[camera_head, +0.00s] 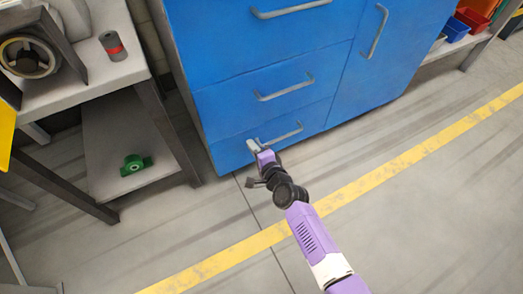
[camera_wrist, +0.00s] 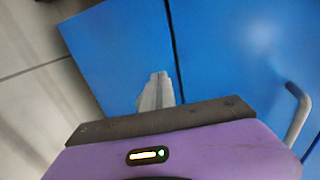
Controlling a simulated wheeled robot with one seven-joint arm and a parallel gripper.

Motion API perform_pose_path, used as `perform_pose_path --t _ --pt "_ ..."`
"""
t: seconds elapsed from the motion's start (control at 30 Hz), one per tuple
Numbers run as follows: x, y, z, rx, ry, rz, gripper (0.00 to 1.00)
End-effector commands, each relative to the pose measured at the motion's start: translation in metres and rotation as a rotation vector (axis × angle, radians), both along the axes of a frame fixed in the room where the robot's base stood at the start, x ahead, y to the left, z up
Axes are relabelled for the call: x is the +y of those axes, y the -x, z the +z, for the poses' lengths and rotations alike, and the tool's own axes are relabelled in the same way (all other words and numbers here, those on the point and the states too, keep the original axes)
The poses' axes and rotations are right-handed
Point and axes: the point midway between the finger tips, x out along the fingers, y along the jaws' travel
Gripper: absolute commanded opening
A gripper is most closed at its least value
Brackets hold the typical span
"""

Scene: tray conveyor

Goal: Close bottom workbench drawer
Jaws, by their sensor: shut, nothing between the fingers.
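The blue workbench has a bottom drawer (camera_head: 228,153) with a grey bar handle (camera_head: 285,136). Its front looks about flush with the drawer above in the head view, though a small gap is hard to judge. My gripper (camera_head: 250,146) is shut and empty, with its fingertips at the bottom drawer's front near the left end of the handle. I cannot tell whether they touch. In the wrist view the shut fingers (camera_wrist: 157,80) point at the blue front, beside a dark seam. A grey handle (camera_wrist: 297,112) shows at the right there. The bottom drawer's handle seems hidden behind my gripper.
A middle drawer with its handle (camera_head: 286,89) and a door with an upright handle (camera_head: 376,32) belong to the same workbench. A grey table (camera_head: 125,70) with a lower shelf stands to the left. The floor in front, with a yellow line (camera_head: 390,170), is clear.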

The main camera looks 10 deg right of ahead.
Motion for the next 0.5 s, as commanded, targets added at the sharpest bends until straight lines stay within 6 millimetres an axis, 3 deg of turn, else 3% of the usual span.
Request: perform_pose_path --t 0.5 --pt "-0.019 0.07 0.022 0.005 0.001 -0.001 0.0"
